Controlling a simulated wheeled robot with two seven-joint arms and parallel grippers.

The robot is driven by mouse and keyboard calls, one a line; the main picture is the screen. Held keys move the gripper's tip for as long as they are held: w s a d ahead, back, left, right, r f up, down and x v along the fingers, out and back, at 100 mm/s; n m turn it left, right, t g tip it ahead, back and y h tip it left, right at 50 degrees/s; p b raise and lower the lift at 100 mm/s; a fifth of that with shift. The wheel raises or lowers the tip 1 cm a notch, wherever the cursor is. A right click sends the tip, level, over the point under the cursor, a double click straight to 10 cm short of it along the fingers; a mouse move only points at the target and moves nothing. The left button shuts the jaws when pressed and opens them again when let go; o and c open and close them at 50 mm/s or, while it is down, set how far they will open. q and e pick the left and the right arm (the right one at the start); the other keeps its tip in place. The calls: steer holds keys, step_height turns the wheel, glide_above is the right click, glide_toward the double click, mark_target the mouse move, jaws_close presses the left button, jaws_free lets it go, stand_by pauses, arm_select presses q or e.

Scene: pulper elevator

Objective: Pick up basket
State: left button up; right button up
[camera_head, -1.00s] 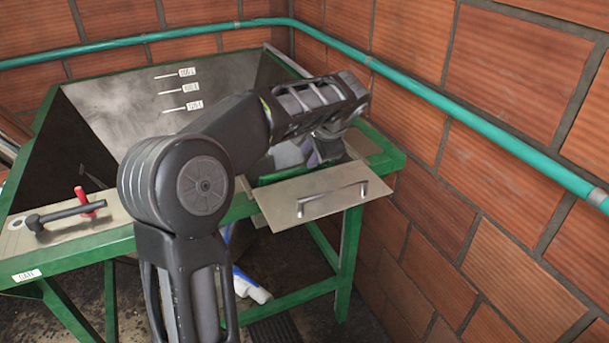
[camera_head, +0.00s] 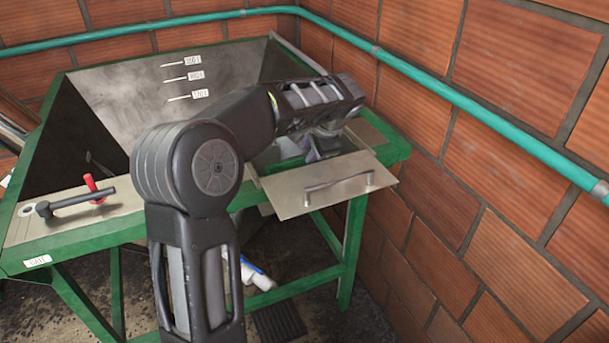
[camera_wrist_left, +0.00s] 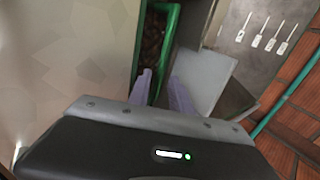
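No basket can be made out in either view. My left arm reaches over the front of a grey metal hopper (camera_head: 130,85) in a green frame. My left gripper (camera_head: 322,146) is at the hopper's right front, just behind a flat metal panel (camera_head: 335,182) with a bar handle. In the left wrist view, its two pale purple fingers (camera_wrist_left: 162,95) stand apart with nothing seen between them. A light grey plate (camera_wrist_left: 208,75) is close beside the right finger. The forearm partly hides the area around the fingers in the head view. My right gripper is not in view.
A red-and-black lever (camera_head: 85,198) sits on the hopper's front left. A teal pipe (camera_head: 450,105) runs along the brick walls (camera_head: 520,70). White and blue items (camera_head: 255,275) lie under the frame, near a dark floor grate (camera_head: 278,322).

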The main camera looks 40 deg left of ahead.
mark_target(305, 156)
arm_select(q)
steer(key=p+x, duration=0.1)
steer(key=x, duration=0.3)
steer(key=shift+f+p, duration=0.15)
steer(key=shift+p, duration=0.2)
steer(key=shift+a+f, duration=0.2)
steer(key=shift+f, duration=0.15)
jaws_close()
stand_by(1.2)
